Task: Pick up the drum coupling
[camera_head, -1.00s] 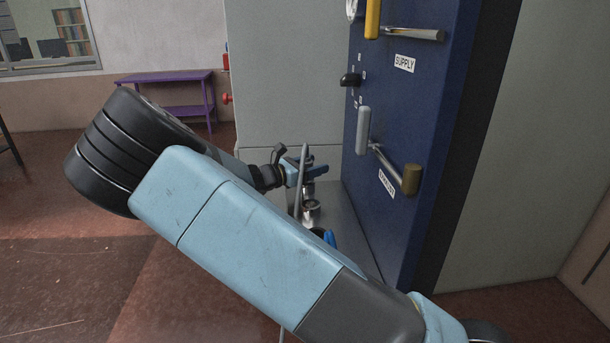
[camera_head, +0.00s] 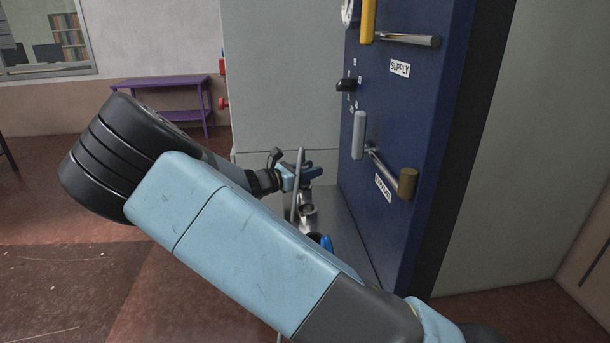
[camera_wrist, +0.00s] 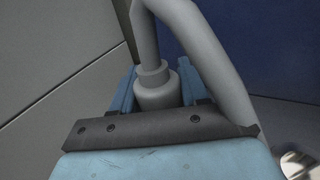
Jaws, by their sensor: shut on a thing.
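The drum coupling (camera_wrist: 157,90) is a grey stepped cylinder with a thick grey hose rising from it in the wrist view. My gripper (camera_wrist: 158,82) has its light blue fingers on either side of the coupling and is shut on it. In the head view my gripper (camera_head: 298,174) is small, beyond my forearm, beside the upright grey hose (camera_head: 300,166). The coupling itself is hard to make out there. I cannot tell whether it is clear of what lies below.
A dark blue panel (camera_head: 385,125) with SUPPLY label, handles and levers stands close right of the gripper. Metal fittings (camera_head: 308,213) and a blue part (camera_head: 327,243) lie below, partly hidden by my arm. A grey cabinet (camera_head: 282,80) stands behind; a purple table (camera_head: 165,79) is back left.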

